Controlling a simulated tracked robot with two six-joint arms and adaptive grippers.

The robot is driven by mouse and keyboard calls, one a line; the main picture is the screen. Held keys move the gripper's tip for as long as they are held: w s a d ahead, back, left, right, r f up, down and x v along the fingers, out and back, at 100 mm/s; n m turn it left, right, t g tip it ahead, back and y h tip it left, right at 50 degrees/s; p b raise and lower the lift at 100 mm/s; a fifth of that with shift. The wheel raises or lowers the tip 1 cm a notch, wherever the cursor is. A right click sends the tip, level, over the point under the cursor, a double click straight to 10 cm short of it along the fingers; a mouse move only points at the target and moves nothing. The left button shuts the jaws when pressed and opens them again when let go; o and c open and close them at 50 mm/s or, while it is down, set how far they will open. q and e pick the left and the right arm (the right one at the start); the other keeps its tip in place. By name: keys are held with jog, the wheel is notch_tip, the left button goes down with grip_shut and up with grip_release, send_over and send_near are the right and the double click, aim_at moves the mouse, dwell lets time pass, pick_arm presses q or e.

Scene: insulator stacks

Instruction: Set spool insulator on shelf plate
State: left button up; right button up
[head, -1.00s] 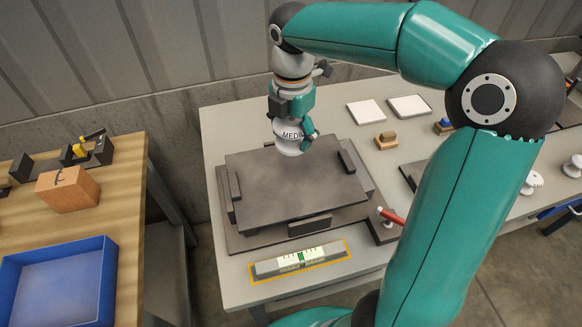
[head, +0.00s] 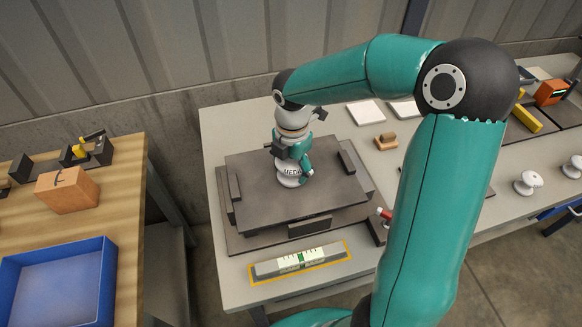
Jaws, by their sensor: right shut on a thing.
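The white spool insulator (head: 290,176), with dark lettering on its side, is in my right gripper (head: 292,168). The gripper is shut on it and points down from above. The insulator is upright over the middle of the dark shelf plate (head: 250,185). Its base looks at or very close to the plate surface; I cannot tell whether it touches. The fingers hide part of its upper body. The plate has raised dark blocks along its edges. My left gripper is not in view.
A level gauge (head: 300,260) lies in front of the plate. A red-handled tool (head: 385,214) is at its right, partly behind my arm. White spools (head: 527,182) stand far right. A blue bin (head: 60,285) and orange block (head: 67,189) are on the left bench.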

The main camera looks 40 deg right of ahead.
jog(key=o, duration=1.6)
jog(key=shift+f, duration=0.1)
jog(key=shift+c, duration=0.2)
notch_tip(320, 180, up, 12)
jog(key=shift+r, duration=0.15)
